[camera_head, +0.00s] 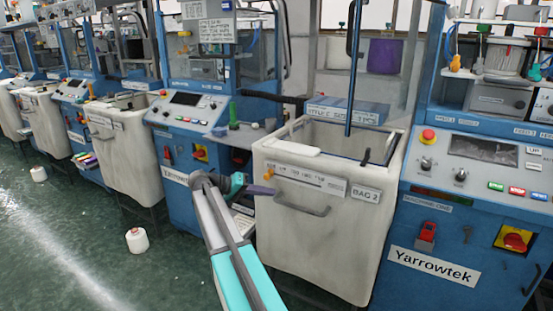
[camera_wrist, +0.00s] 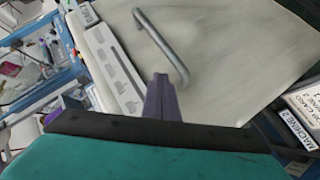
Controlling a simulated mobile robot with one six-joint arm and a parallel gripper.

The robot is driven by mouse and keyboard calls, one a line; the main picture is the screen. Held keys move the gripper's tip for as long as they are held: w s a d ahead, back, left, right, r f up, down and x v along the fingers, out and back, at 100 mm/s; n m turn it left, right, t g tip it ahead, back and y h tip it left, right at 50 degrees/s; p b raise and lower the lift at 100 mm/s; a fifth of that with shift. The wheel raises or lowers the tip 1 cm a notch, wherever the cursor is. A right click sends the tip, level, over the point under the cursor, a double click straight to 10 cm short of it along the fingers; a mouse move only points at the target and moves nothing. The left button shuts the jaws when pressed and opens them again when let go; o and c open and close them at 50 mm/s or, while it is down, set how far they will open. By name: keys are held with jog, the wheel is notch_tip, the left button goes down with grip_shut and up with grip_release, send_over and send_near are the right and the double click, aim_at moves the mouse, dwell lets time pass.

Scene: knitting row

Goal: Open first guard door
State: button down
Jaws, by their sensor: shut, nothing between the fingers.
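Clear guard panels front the upper machine frames in the head view. One clear panel (camera_head: 413,55) stands left of the nearest machine, at the right. A long dark vertical bar (camera_head: 352,70) rises above the bin. I cannot tell for sure which panel is the first guard door or whether it is open. My gripper (camera_head: 270,190) is shut and empty, low in front of the bin and left of its handle, well below the panels. In the wrist view its purple fingers (camera_wrist: 162,97) are together, beside the bin's grey handle (camera_wrist: 165,48); contact is unclear.
The cream bin (camera_head: 318,245) labelled BAG 2 stands between two blue machines. The nearest machine (camera_head: 465,225) has a Yarrowtek label, buttons and a red switch. A white yarn cone (camera_head: 137,240) stands on the green floor. Open floor lies at the lower left.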

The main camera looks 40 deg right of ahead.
jog(key=s+a+f+n+t+y, duration=0.15)
jog(key=s+a+f+n, duration=0.35)
jog(key=f, duration=0.8)
jog(key=s+a+f+y, duration=0.25)
jog(key=a+f, duration=0.55)
jog(key=f, duration=0.4)
jog(key=s+a+f+n+t+y, duration=0.15)
jog(key=s+a+f+n, duration=0.35)
jog(key=f, duration=0.8)
jog(key=s+a+f+g+y, duration=0.1)
jog(key=s+a+f+y, duration=0.2)
jog(key=s+a+f, duration=0.6)
jog(key=s+a+f+n+g+y, duration=0.1)
jog(key=s+a+f+y, duration=0.3)
jog(key=s+a+f, duration=0.5)
jog(key=s+a, duration=0.4)
jog(key=s, duration=0.2)
jog(key=shift+s, duration=0.35)
jog(key=shift+d+r, duration=0.1)
